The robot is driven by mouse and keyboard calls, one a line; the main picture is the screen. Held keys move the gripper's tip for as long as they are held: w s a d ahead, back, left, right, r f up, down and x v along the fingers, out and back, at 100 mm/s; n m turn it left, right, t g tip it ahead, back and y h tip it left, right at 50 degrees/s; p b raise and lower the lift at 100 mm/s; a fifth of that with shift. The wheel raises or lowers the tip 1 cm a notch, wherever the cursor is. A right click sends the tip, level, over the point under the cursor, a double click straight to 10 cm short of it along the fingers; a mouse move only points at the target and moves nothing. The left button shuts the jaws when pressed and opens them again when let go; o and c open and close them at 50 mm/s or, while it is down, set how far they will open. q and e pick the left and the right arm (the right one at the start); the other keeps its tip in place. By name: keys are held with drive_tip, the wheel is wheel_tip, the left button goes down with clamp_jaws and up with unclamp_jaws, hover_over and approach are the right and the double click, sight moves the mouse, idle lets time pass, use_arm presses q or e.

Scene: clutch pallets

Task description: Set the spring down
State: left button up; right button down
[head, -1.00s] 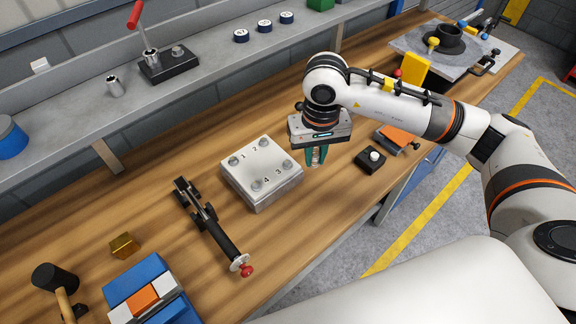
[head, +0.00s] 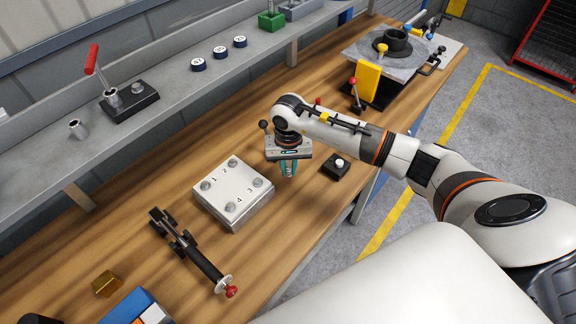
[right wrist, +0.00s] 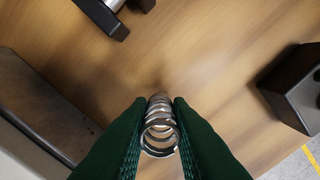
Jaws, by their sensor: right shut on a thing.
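In the right wrist view a shiny metal coil spring (right wrist: 159,136) sits between the two green fingers of my right gripper (right wrist: 160,140). The fingers are shut on its sides, and it points away from the camera toward the wooden bench. In the head view my right gripper (head: 288,170) points down over the bench, between the numbered metal block and the black button box. The spring is too small to make out there. I cannot tell whether its far end touches the wood. My left gripper is not in view.
The numbered block (head: 232,196) stands left of my gripper, and the black box with a white button (head: 336,166) stands right. A toggle clamp (head: 190,250) lies farther left. A yellow part (head: 368,82) and a grey plate (head: 420,54) stand behind. Bare wood surrounds the gripper.

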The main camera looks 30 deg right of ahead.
drive_tip(key=shift+f, duration=0.55)
drive_tip(key=shift+f, duration=0.15)
drive_tip(key=c, duration=1.3)
unclamp_jaws()
